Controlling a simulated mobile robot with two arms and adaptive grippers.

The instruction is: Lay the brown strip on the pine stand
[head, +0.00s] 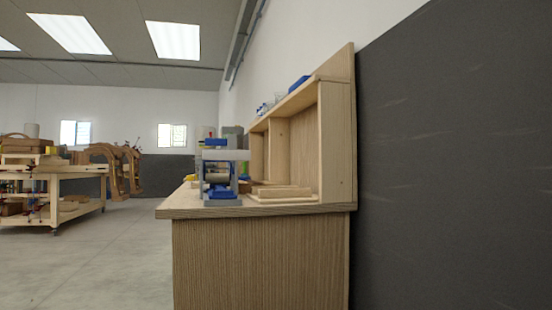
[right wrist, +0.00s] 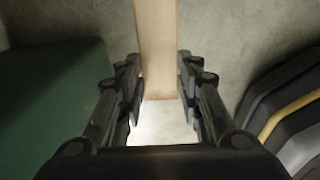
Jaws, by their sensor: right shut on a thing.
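In the right wrist view, a long, flat, pale brown strip (right wrist: 156,40) runs up from between the fingers of my right gripper (right wrist: 160,85) and out at the top edge. The gripper is shut on the strip near its lower end and holds it over a grey floor. Neither the strip nor either gripper shows in the head view. I cannot make out the pine stand for sure in either view.
A wooden workbench (head: 260,255) with a shelf unit (head: 335,140) stands along the wall. Light wooden pieces (head: 284,192) and a blue and grey device (head: 222,180) are on it. A wooden cart (head: 75,184) with curved forms is at the left. Floor between is clear.

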